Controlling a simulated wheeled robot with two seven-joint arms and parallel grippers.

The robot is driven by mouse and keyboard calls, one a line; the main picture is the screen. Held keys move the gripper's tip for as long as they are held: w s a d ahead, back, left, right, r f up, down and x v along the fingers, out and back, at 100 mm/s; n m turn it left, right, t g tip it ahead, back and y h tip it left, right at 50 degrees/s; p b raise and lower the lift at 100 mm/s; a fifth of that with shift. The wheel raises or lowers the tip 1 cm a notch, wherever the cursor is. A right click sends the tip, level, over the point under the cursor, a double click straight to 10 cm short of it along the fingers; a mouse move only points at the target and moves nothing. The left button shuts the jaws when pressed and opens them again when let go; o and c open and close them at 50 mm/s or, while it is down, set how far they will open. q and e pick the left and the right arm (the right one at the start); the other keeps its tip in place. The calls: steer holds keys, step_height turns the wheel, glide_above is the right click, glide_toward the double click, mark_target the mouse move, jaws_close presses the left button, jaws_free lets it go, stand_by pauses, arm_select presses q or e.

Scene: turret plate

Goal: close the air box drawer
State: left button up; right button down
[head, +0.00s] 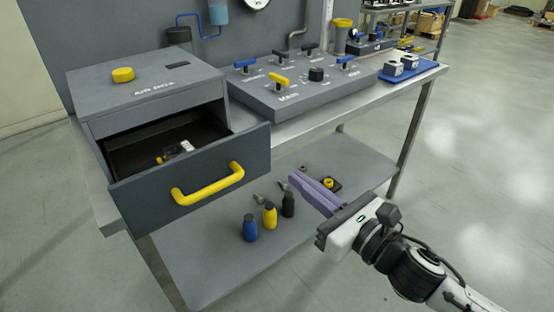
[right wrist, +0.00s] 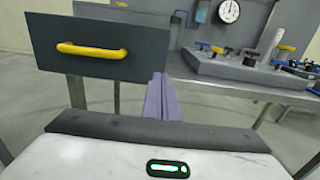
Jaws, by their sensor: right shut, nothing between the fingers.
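The air box (head: 150,83) is a grey cabinet on the left end of the metal bench. Its drawer (head: 252,150) is pulled well out, with a dark grey front and a yellow bar handle (head: 208,184). A small item (head: 176,152) lies inside the drawer. In the right wrist view the drawer front (right wrist: 60,30) and yellow handle (right wrist: 92,50) show at upper left. My right gripper (head: 294,177) is shut and empty, its purple fingers to the right of the drawer front and apart from it. The fingers also show in the right wrist view (right wrist: 160,85). My left gripper is out of view.
A grey valve panel (head: 290,100) with several blue, yellow and black handles stands on the bench right of the air box. Blue, yellow and black bottles (head: 270,215) stand on the lower shelf. The floor at right is clear.

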mark_target(267, 154)
steer(key=x, duration=0.6)
steer(key=shift+w+a, duration=0.2)
steer(key=shift+a, duration=0.05)
arm_select(q)
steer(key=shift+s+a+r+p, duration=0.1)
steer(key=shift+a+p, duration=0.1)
steer(key=shift+p, duration=0.1)
arm_select(e)
steer(key=shift+x, duration=0.8)
steer(key=shift+w+d, duration=0.1)
steer(key=shift+w, duration=0.1)
